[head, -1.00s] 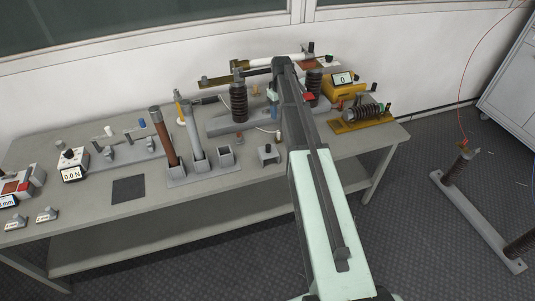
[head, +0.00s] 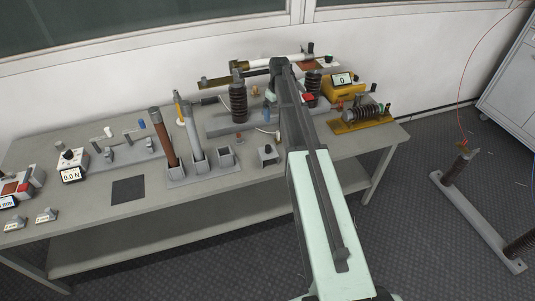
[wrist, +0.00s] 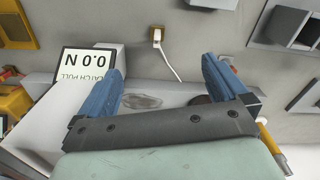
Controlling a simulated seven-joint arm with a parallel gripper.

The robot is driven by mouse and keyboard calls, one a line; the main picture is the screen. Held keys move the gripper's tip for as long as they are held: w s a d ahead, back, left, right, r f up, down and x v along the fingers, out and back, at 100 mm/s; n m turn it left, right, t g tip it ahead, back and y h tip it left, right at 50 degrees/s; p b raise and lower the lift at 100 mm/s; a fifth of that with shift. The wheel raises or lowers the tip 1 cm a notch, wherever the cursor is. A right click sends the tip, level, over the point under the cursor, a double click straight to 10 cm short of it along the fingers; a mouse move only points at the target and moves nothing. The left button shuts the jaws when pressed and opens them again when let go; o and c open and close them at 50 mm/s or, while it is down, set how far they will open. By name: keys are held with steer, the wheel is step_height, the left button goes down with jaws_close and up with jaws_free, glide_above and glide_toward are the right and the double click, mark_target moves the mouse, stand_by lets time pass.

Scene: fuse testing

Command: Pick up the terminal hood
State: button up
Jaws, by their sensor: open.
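My gripper (wrist: 162,68) shows in the wrist view with its two blue fingers wide apart and nothing held between them. It hangs over a pale grey base (wrist: 165,88). A clear or pale oval shape (wrist: 142,101) and a dark round part (wrist: 200,99) show between the fingers. I cannot tell for sure which part is the terminal hood. A small grey piece with a dark opening (head: 267,154) stands near the table's front edge and looks hood-like. In the head view my arm hides much of the gripper's surroundings.
A plug with a white cord (wrist: 157,38) lies near the fingers. A latch pull display (wrist: 86,68) reads 0.0 N. A ribbed dark insulator (head: 238,102), a yellow meter (head: 343,88) and a rod holder (head: 190,177) crowd the bench.

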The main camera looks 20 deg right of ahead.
steer(key=s+a+r, duration=0.1)
steer(key=s+a, duration=0.3)
steer(key=a, duration=0.2)
steer(key=m, duration=0.3)
glide_above(267, 151)
steer(key=w, duration=0.1)
steer(key=shift+d+r, duration=0.1)
steer(key=shift+d, duration=0.25)
steer(key=shift+w+f, duration=0.2)
steer(key=shift+f, duration=6.45)
steer(key=c, duration=1)
steer(key=shift+o, duration=0.2)
